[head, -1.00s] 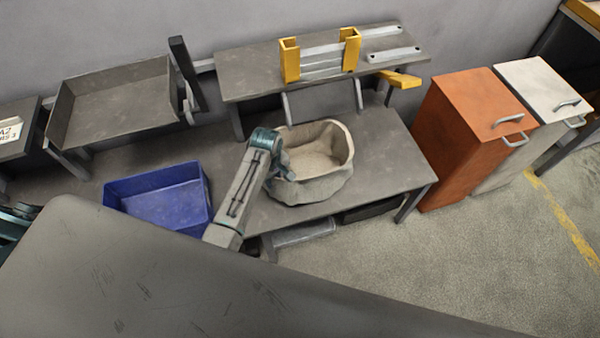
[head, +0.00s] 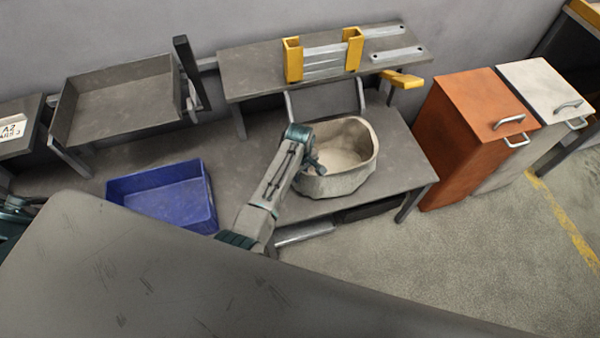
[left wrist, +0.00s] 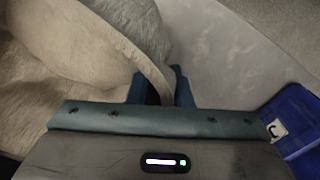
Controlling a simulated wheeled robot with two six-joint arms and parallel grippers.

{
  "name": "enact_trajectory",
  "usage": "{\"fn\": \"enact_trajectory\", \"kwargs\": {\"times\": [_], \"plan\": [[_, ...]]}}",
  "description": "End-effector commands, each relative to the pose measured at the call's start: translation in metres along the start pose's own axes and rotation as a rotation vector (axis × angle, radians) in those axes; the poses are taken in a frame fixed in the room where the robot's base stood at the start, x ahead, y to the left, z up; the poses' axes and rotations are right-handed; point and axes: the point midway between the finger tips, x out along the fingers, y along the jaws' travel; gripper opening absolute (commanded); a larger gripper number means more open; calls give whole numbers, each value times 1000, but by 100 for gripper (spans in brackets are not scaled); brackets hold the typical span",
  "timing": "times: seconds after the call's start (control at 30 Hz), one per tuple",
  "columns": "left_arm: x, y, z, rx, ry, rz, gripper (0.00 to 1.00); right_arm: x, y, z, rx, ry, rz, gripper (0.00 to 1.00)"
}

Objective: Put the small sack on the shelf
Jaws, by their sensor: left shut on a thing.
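The small sack (head: 358,178) is a beige, open-topped cloth bag, upright at the right part of the grey workbench (head: 402,150). My left gripper (head: 315,163) is shut on the left side of its rim. In the left wrist view the rim of the sack (left wrist: 95,40) runs between the two dark teal fingers (left wrist: 161,88). I cannot tell whether the sack's bottom touches the bench. The raised grey shelf (head: 258,80) stands at the back of the bench, behind the sack. My right gripper is not in view.
Yellow brackets (head: 293,60) and flat metal strips (head: 398,54) occupy the shelf's middle and right; its left end is bare. A blue bin (head: 160,190) is left of my arm. A grey tray (head: 120,105) stands back left, and orange (head: 475,110) and white cabinets (head: 540,85) stand right.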

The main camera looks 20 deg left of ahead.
Motion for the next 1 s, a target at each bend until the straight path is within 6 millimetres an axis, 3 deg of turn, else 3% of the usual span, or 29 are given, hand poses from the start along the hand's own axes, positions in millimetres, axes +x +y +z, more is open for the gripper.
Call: {"fn": "enact_trajectory", "kwargs": {"times": [0.27, 0.3, 0.4, 0.77, 1.0], "plan": [[0, 2, -1, 0, 1, 5, 0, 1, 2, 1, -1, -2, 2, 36], [2, 0, 0, 0, 0, 1, 24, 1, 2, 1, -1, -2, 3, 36], [2, 0, 0, 0, 0, 0, 40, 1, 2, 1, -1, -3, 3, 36], [-4, 0, 0, 0, 0, 0, 40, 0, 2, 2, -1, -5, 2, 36], [-48, 1, 0, -1, 1, 4, 40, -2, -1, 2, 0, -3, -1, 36]]}}
